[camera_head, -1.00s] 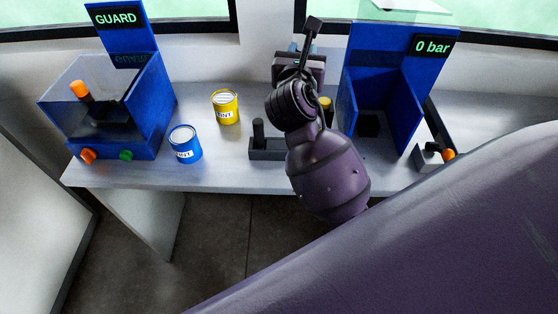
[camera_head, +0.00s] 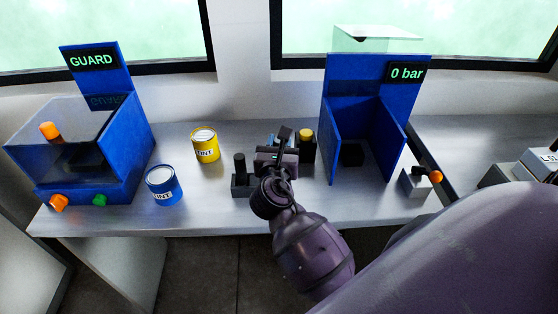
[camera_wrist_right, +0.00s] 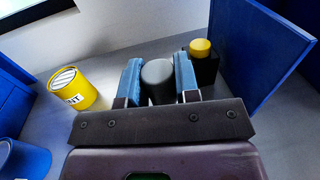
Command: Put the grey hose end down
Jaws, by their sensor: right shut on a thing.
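The grey hose end (camera_wrist_right: 158,78) is a rounded grey cylinder between the two blue fingers of my right gripper (camera_wrist_right: 158,82) in the right wrist view. The gripper is shut on it. In the head view my right gripper (camera_head: 283,146) is over the middle of the bench, between a black holder with a dark upright post (camera_head: 240,170) and a dark block with a yellow knob (camera_head: 306,140). The hose end is mostly hidden there by my wrist. I cannot tell whether it touches the bench. My left gripper is not in view.
A yellow tin (camera_head: 205,146) and a blue tin (camera_head: 163,186) stand left of the gripper. A blue guard box (camera_head: 105,175) is at far left. A blue open booth marked 0 bar (camera_head: 334,145) stands right. A grey box with an orange lever (camera_head: 417,182) is beyond it.

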